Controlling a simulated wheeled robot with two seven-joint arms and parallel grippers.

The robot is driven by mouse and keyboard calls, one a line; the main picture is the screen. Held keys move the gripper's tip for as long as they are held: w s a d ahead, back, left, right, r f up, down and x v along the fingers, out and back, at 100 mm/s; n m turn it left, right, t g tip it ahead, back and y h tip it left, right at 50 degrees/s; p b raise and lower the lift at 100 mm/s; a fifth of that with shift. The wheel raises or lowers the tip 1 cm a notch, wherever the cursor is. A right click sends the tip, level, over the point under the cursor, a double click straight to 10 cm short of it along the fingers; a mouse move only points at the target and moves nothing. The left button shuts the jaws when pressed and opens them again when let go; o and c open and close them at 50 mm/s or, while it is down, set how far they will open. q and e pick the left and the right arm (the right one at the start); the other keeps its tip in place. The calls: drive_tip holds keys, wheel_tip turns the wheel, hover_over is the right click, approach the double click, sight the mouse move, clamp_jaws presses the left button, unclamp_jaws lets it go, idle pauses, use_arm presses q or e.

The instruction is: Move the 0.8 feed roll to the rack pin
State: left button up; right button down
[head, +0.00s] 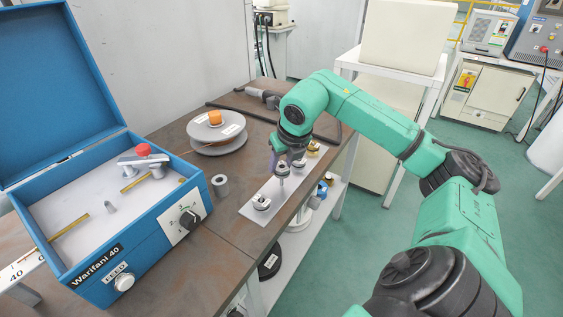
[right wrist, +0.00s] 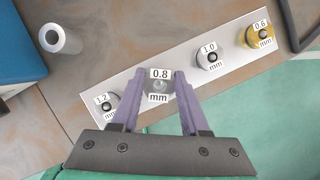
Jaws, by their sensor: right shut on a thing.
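The 0.8 feed roll (right wrist: 160,90), labelled "0.8 mm", sits between the fingertips of my right gripper (right wrist: 159,98). In the head view my right gripper (head: 283,165) points down over the rack plate (head: 254,213), a pale strip on the table. The roll is over the strip between the 1.2 roll (right wrist: 106,104) and the 1.0 roll (right wrist: 209,57). The gold 0.6 roll (right wrist: 260,36) stands at the far end. I cannot tell whether the 0.8 roll is seated on a pin. My left gripper is not in view.
An open blue welder box (head: 140,240) with a red knob (head: 144,150) inside stands at the left. A grey hollow cylinder (head: 220,185) stands between it and the rack. A wire spool (head: 217,132) lies behind. The table's edge runs close along the rack's right.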

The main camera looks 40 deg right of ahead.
drive_tip(key=shift+f, duration=0.15)
drive_tip(key=shift+f+b, duration=1.7)
drive_tip(key=shift+f, duration=0.05)
drive_tip(key=shift+c, duration=1.6)
unclamp_jaws()
drive_tip(key=p+v, duration=0.2)
drive_tip(key=v, duration=1.2)
drive_tip(key=shift+s+r+p, duration=0.2)
drive_tip(key=shift+r+p, duration=0.05)
drive_tip(key=shift+p, duration=0.05)
drive_tip(key=shift+r, duration=0.1)
